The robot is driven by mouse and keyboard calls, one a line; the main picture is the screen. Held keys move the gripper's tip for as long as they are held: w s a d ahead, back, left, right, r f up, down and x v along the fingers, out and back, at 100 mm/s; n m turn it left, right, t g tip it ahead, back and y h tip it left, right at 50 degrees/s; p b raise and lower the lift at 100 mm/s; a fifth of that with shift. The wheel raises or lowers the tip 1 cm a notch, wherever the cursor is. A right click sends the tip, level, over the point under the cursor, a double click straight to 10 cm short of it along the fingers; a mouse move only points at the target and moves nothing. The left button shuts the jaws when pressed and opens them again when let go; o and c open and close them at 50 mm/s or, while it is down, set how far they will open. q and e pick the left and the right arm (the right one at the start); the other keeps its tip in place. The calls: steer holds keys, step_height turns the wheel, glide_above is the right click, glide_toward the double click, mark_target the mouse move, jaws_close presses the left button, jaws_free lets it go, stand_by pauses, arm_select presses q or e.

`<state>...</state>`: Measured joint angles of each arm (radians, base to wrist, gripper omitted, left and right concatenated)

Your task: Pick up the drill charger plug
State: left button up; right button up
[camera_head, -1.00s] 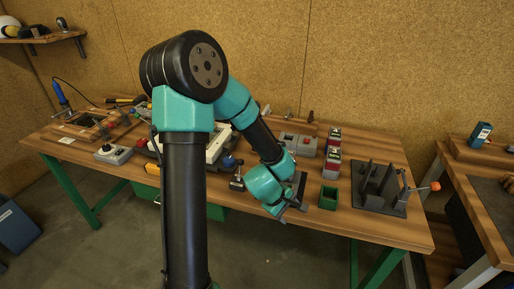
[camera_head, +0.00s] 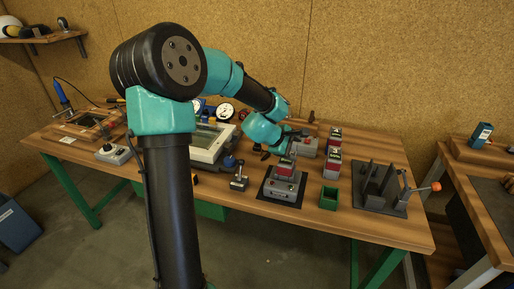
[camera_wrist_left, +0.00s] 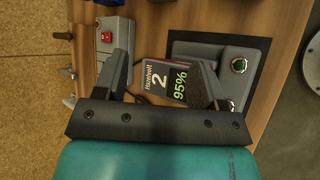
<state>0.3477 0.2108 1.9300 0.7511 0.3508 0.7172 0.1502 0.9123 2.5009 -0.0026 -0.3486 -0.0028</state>
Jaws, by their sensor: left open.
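My left gripper (camera_head: 291,153) is open over the drill charger (camera_head: 281,188), a grey base on a dark mat with a red-and-grey battery pack (camera_head: 285,170) in it. The charger (camera_wrist_left: 232,60) has a green button there. I cannot tell whether the fingers touch the pack. I cannot clearly pick out the charger plug in either view. My right gripper is not in view.
A grey box with a red switch (camera_wrist_left: 107,37) stands beside the charger. A white framed panel (camera_head: 211,143) is at the left. Bare wood shows along the front.

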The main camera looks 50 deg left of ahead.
arm_select(q)
steer(key=w+a, duration=0.1)
steer(key=a, duration=0.1)
steer(key=w+a+m+g, duration=0.1)
steer(key=w, duration=0.1)
steer(key=w+a+m+g+h, duration=0.1)
steer(key=a, duration=0.1)
steer(key=shift+w+a+r, duration=0.3)
steer(key=shift+r, duration=0.05)
steer(key=w+a+g, duration=0.2)
steer(key=a, duration=0.3)
step_height(320, 180, up, 3)
steer(key=g+y, duration=0.4)
steer(key=g, duration=0.1)
glide_above(257, 146)
steer(key=shift+w+a+f, duration=0.15)
steer(key=shift+w+a, duration=0.2)
steer(key=shift+a, duration=0.1)
steer(key=shift+f, duration=0.1)
step_height(257, 146, down, 12)
steer(key=shift+f, duration=0.1)
steer(key=shift+f, duration=2.5)
